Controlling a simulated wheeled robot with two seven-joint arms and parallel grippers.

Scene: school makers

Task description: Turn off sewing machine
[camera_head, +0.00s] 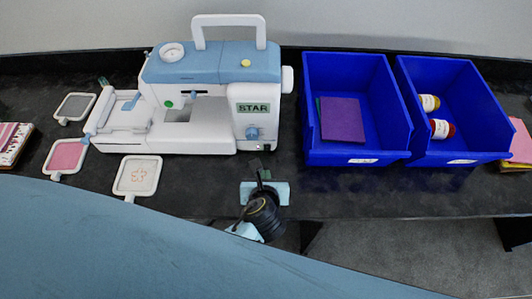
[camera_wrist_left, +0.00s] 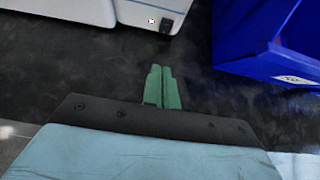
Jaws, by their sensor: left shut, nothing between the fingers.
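The white and blue sewing machine (camera_head: 190,95) stands upright at the back of the black table, with a "STAR" label and a blue dial on its right end. Its lower right corner also shows at the top left of the left wrist view (camera_wrist_left: 140,12). A small black switch (camera_wrist_left: 166,22) sits on that corner, beside a tiny red and white mark. Whether the switch is on or off I cannot tell. My left gripper (camera_head: 258,164) is just in front of this corner. In the left wrist view its green fingers (camera_wrist_left: 162,68) are together and empty, apart from the switch.
A blue bin (camera_head: 398,100) with purple sheets stands right of the machine. Another blue bin (camera_head: 480,90) holds two small jars. Embroidery frames, such as the white-edged one (camera_head: 151,160), lie at the left. Table in front of the bins is clear.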

